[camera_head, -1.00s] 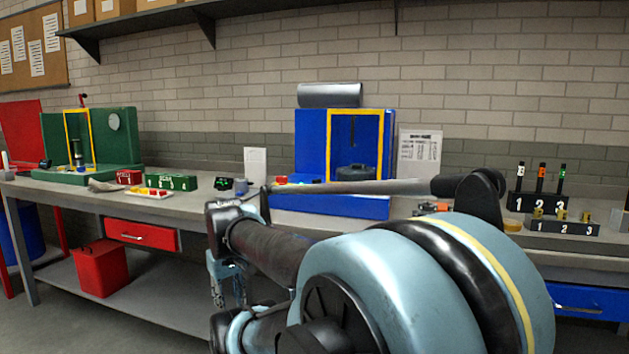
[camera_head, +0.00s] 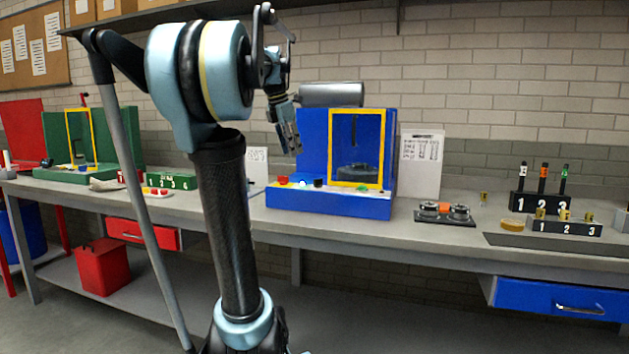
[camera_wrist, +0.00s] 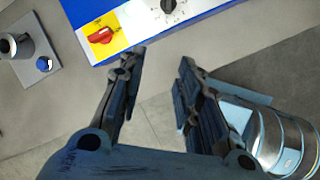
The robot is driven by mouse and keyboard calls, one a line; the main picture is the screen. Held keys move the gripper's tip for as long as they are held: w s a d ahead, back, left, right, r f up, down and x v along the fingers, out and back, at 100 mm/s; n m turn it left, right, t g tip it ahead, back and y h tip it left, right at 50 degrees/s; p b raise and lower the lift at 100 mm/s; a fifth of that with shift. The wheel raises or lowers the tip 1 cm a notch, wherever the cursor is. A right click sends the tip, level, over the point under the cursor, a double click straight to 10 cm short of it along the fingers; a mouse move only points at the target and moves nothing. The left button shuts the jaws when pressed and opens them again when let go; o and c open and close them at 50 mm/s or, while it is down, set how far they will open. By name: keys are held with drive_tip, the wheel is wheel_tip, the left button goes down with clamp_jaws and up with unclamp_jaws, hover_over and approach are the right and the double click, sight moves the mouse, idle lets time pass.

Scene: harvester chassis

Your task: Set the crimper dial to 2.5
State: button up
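The blue machine (camera_head: 280,202) with a yellow-framed window stands on the bench in the head view. I take it to be the crimper. A red control (camera_head: 283,180) and other small controls sit on its front ledge. In the wrist view, its blue edge (camera_wrist: 215,18) shows a red switch (camera_wrist: 100,36) on a yellow plate. A black dial (camera_wrist: 168,5) with scale marks is cut off by the top edge; its setting cannot be read. My gripper (camera_wrist: 161,56) is open and empty, apart from the dial. In the head view my gripper (camera_head: 288,128) hangs at the machine's left side.
A dark plate with two round fixtures (camera_head: 444,213) lies right of the machine. Numbered black racks (camera_head: 537,203) stand farther right. A green station (camera_head: 110,150) stands at the left.

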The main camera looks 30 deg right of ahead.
sight(318, 183)
drive_tip(key=d+r+n, duration=0.3)
drive_tip(key=d+r, duration=0.1)
drive_tip(key=d, duration=0.1)
drive_tip(key=x, duration=1.7)
drive_tip(key=shift+d+f, duration=0.25)
drive_tip(key=shift+d, duration=0.2)
clamp_jaws()
drive_tip(key=shift+a, duration=0.2)
drive_tip(key=shift+d+m+g, duration=0.15)
drive_tip(key=shift+m+g, duration=0.15)
drive_tip(key=shift+m, duration=0.1)
